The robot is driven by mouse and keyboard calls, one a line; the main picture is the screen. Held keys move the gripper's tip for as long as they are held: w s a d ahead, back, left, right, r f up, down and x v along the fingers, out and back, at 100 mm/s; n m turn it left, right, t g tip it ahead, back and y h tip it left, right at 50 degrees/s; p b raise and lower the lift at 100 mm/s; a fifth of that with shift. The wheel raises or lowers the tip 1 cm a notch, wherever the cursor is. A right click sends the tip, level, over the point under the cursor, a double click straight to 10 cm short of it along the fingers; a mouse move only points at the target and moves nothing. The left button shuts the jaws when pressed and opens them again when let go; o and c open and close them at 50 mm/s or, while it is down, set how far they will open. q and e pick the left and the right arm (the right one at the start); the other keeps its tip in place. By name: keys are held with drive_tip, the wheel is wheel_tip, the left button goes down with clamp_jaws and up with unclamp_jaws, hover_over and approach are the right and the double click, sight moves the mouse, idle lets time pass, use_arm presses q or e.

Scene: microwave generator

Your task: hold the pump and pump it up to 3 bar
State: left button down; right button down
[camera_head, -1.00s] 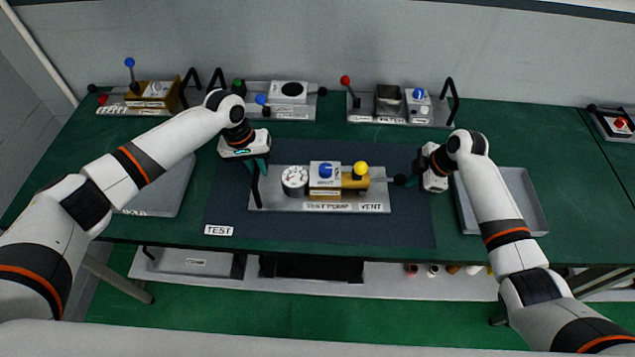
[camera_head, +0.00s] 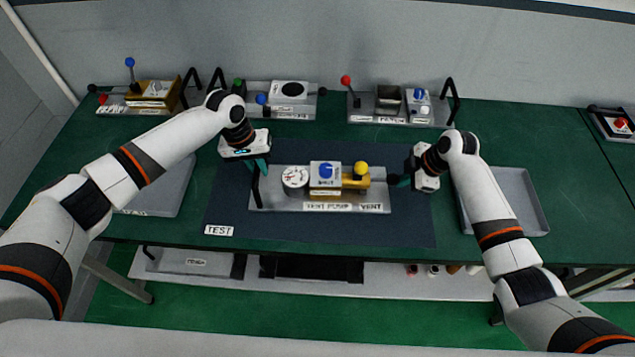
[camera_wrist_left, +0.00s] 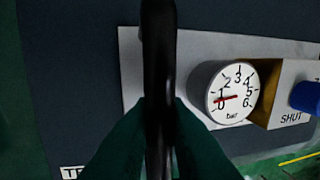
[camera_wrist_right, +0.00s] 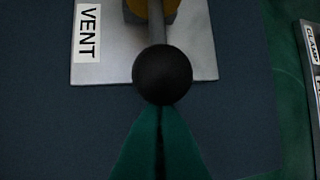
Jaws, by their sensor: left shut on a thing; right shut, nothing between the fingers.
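The test pump (camera_head: 325,185) is a grey plate carrying a white gauge (camera_head: 295,178), a blue knob (camera_head: 326,170) on a box marked SHUT, and a brass cylinder with a yellow knob (camera_head: 361,168). My left gripper (camera_head: 259,168) is shut on the black upright handle (camera_wrist_left: 158,50) at the plate's left end. In the left wrist view, the gauge's red needle (camera_wrist_left: 228,99) points between 0 and 1 bar. My right gripper (camera_head: 404,181) is shut and empty, its fingertips at the black ball (camera_wrist_right: 162,75) on the pump's rod end, touching or nearly so.
The pump stands on a dark mat (camera_head: 300,232) labelled TEST. An empty grey tray (camera_head: 540,225) lies to the right, another (camera_head: 165,200) to the left under my left arm. Several other fixtures with handles, such as the filter unit (camera_head: 400,118), line the back.

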sight(396, 178)
drive_tip(key=shift+a, duration=1)
drive_tip(key=shift+a, duration=0.55)
drive_tip(key=shift+w+d, duration=0.15)
drive_tip(key=shift+d, duration=2.95)
